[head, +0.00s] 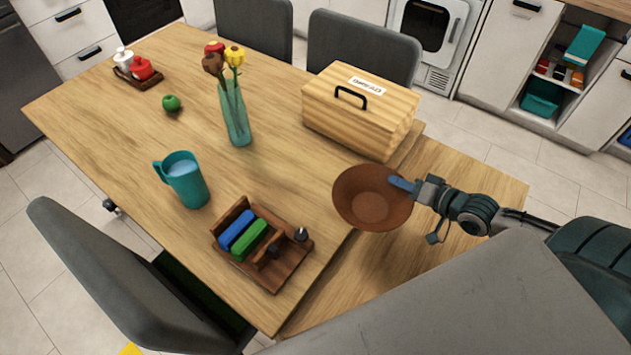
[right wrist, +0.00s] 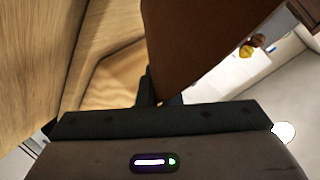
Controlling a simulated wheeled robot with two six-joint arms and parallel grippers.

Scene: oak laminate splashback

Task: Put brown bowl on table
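The brown bowl (head: 372,199) shows at the right part of the wooden table (head: 130,130), over the seam between the main top and a side leaf. Its open side faces up toward the head camera. My right gripper (head: 405,184) is shut on the bowl's right rim. In the right wrist view the bowl's brown wall (right wrist: 195,45) rises from between the dark fingers (right wrist: 160,92). I cannot tell whether the bowl's base touches the table. My left gripper is not in view.
A wooden bread box (head: 345,120) stands just behind the bowl. A dark wooden caddy (head: 270,275) lies to its left front. A glass flower vase (head: 235,115), teal mug (head: 185,182), green apple (head: 171,103) and condiment tray (head: 140,78) stand farther left. Bare tabletop lies between.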

